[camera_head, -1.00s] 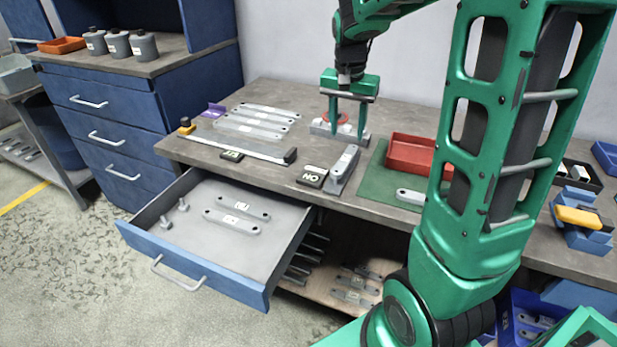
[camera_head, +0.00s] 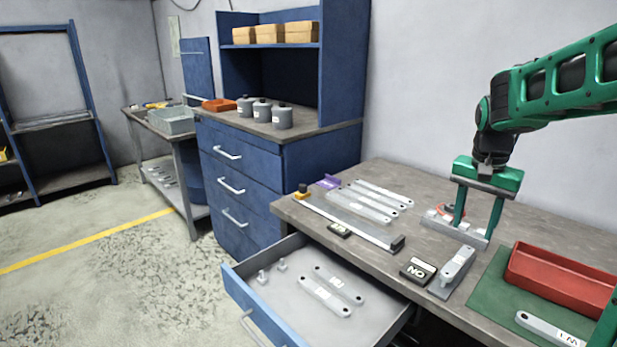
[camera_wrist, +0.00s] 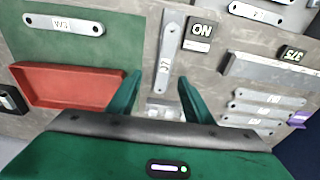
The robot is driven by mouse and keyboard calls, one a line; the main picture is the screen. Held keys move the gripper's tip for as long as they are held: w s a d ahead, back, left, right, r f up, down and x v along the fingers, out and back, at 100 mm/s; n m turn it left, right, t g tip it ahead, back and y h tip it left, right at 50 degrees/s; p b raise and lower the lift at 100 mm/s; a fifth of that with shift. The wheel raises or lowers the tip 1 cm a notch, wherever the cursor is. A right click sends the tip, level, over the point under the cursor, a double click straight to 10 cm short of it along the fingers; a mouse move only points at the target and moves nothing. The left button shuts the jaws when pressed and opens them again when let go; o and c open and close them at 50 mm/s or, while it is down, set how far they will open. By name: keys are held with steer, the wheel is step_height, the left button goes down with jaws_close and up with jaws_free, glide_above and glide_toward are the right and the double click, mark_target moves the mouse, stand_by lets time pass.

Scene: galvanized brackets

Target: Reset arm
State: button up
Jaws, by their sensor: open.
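My green gripper (camera_head: 479,212) is open above the back of the workbench. Its fingers point down beside a grey metal fixture (camera_head: 452,228) with a red ring-like part, and I cannot tell whether they touch it. Several galvanized brackets (camera_head: 370,203) lie in a row at the bench's left.
A red tray (camera_head: 562,278) and a bracket (camera_head: 548,329) are on a green mat at right. An open drawer (camera_head: 380,318) with brackets and bolts juts out in front. A long metal rail (camera_head: 350,222) lies along the bench. A blue cabinet (camera_head: 320,158) stands at left.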

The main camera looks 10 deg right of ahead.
steer(key=s+a+f+n, duration=0.1)
steer(key=s+f+n, duration=0.1)
steer(key=s, duration=1.1)
steer(key=s+a+f+n+g+y, duration=0.1)
steer(key=s+a+f, duration=0.1)
steer(key=s, duration=1.1)
steer(key=shift+f+n, duration=0.4)
steer(key=shift+f, duration=0.35)
steer(key=shift+w+f, duration=0.25)
steer(key=shift+w, duration=0.4)
